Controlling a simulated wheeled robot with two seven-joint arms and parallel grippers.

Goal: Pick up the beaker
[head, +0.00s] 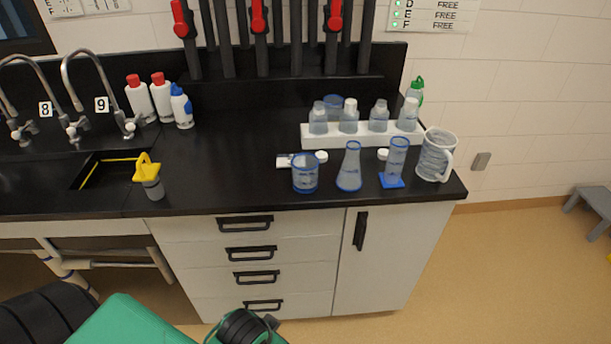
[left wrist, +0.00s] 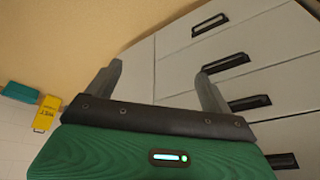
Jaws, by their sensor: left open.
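The beaker (head: 305,174) is a clear, wide cup with a blue rim, upright on the black counter (head: 235,180) near its front edge. It stands left of a conical flask (head: 349,168). My left gripper (left wrist: 165,80) is open and empty in the left wrist view, with the white drawer fronts (left wrist: 225,60) beyond its fingers. It is away from the beaker, which does not show in that view. The right gripper is not in view.
A measuring cylinder (head: 396,160) and a jug (head: 436,155) stand right of the flask. A white rack (head: 350,136) with several bottles is behind. A yellow-topped item (head: 150,178) stands by the sink at left. Counter between it and the beaker is clear.

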